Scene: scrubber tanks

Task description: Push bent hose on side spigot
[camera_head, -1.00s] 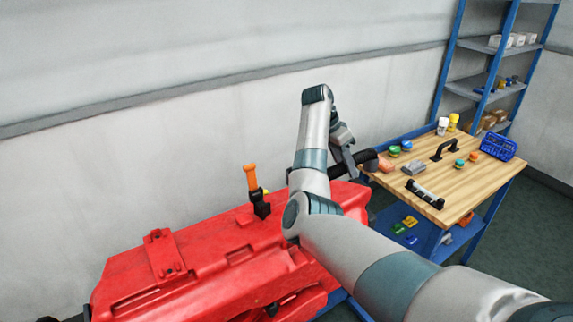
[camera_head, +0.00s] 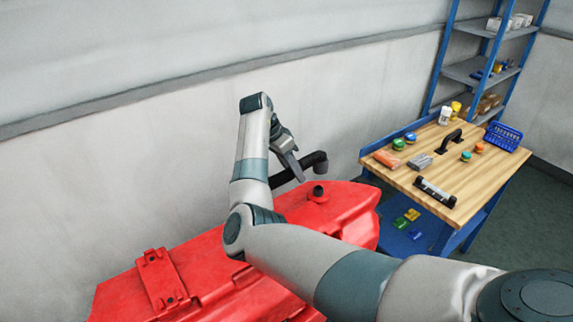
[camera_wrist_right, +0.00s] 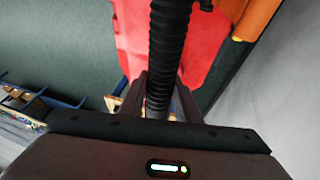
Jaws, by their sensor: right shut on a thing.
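My right gripper (camera_head: 296,170) is shut on the black bent hose (camera_head: 285,179), above the far end of the red tank (camera_head: 345,218). In the head view the hose's bent end is at the right of the gripper, above a short black spigot (camera_head: 318,192) on the tank; a gap shows between them. In the right wrist view the ribbed hose (camera_wrist_right: 168,45) runs up from between the fingers (camera_wrist_right: 160,95), with the red tank behind it. The hose's bent end is out of that view. My left gripper is not in view.
A blue-framed workbench (camera_head: 478,190) with a wooden top stands at the right, holding several small parts, a black handle (camera_head: 448,141) and a blue basket (camera_head: 502,136). A blue shelf rack (camera_head: 470,70) stands behind it. The wall is close behind the tank.

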